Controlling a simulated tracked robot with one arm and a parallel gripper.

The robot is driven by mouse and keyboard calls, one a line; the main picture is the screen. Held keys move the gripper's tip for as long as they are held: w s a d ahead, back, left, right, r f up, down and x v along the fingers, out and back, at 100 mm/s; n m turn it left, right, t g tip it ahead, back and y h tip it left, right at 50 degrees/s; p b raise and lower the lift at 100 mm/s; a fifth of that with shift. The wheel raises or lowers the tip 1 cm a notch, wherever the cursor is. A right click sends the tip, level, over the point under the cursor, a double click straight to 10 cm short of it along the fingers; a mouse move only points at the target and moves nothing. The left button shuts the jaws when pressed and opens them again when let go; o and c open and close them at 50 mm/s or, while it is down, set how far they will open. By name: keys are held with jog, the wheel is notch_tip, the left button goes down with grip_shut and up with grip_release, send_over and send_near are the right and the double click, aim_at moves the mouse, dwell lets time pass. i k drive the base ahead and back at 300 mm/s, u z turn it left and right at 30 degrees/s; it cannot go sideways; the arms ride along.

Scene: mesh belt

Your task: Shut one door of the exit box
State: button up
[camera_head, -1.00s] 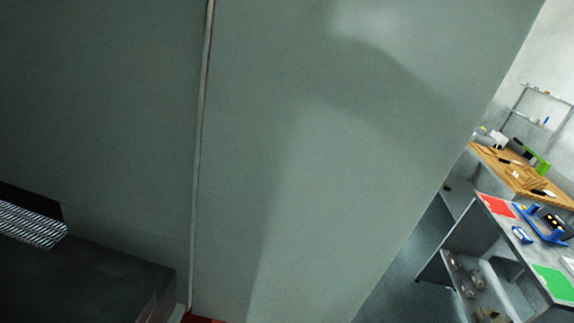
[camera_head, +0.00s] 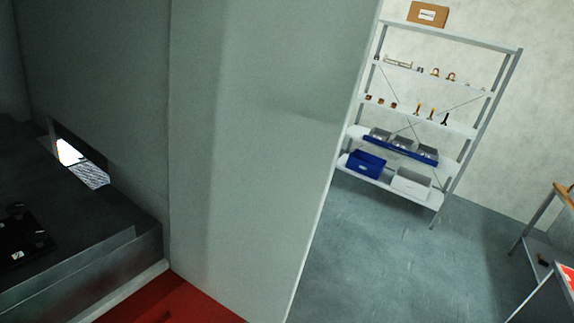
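A grey-green door panel (camera_head: 265,140) of the exit box fills the middle of the view and stands open, its free edge on the right. Its hinge side meets the dark box interior (camera_head: 95,90) on the left. Inside, a low opening shows a bright patch and a piece of mesh belt (camera_head: 88,174). A dark plate with small parts (camera_head: 25,240) lies on the box floor at the lower left. My gripper is not in view. A second door cannot be made out.
A red surface (camera_head: 175,300) lies below the door's hinge side. A metal shelf rack (camera_head: 480,100) with bins and small parts stands against the far wall. Open grey floor (camera_head: 380,255) lies right of the door. A table edge (camera_head: 545,290) shows at the far right.

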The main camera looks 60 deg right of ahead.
aim_at(263, 94)
jog(key=u, duration=0.3)
jog(key=k, duration=0.1)
jog(key=u, duration=2.6)
jog(key=k, duration=2.2)
jog(key=z, duration=2.35)
